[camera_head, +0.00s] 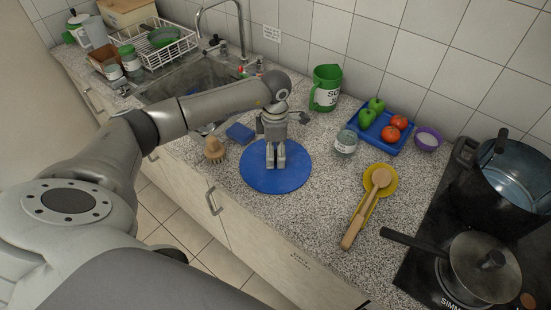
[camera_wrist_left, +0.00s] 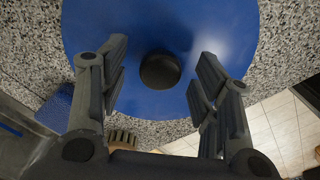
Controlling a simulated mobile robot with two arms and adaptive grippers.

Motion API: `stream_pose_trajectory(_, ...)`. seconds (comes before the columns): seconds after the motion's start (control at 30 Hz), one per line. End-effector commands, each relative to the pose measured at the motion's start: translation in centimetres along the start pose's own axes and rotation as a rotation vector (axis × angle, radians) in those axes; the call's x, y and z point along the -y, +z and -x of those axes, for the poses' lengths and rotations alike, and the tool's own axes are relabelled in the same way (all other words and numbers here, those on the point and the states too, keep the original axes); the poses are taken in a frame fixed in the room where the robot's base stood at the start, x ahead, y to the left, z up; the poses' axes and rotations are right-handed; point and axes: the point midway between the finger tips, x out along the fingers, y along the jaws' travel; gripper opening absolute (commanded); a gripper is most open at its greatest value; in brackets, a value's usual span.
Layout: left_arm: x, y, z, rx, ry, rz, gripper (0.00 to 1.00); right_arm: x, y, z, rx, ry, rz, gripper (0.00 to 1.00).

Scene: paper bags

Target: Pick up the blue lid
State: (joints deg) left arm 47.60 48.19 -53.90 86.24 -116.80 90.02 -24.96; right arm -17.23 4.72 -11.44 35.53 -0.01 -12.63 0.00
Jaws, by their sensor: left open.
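The blue lid (camera_head: 262,181) is a flat round disc lying on the speckled counter, in the middle of the head view. In the left wrist view the lid (camera_wrist_left: 195,20) fills the upper middle, with its round black knob (camera_wrist_left: 160,70) showing. My left gripper (camera_head: 275,164) points down over the lid, its fingers open. In the wrist view the fingers of my left gripper (camera_wrist_left: 158,65) lie on either side of the knob, with nothing held. Whether the fingertips touch the lid I cannot tell. The knob is hidden behind the gripper in the head view.
A blue sponge (camera_head: 240,133) and a brush (camera_head: 215,150) lie left of the lid. A glass jar (camera_head: 345,143), a green mug (camera_head: 325,88) and a blue tray (camera_head: 372,145) with fruit stand behind and right. A wooden spoon (camera_head: 362,213) and a pan (camera_head: 470,268) are farther right.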

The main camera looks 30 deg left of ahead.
Motion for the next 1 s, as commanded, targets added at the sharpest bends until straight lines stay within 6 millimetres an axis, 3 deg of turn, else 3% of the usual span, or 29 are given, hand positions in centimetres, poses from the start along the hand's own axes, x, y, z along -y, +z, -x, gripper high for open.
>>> stream_pose_trajectory(0.2,0.1,0.0,-2.1,0.0,-0.001,0.0,0.58,0.0,-0.1,1.0,0.0,0.0,-0.001,0.45)
stream_pose_trajectory(0.43,0.0,0.1,-2.3,0.001,0.0,-0.001,0.58,0.1,-0.1,0.9,0.0,-0.001,-0.001,0.45)
stream_pose_trajectory(0.87,0.1,0.0,-2.3,0.001,-0.001,0.0,0.03,0.4,-0.2,0.9,-0.001,-0.004,-0.002,0.45)
stream_pose_trajectory(1.0,0.0,0.0,-2.3,0.001,0.0,0.0,0.03,0.4,-0.2,0.9,-0.001,-0.004,-0.002,0.45)
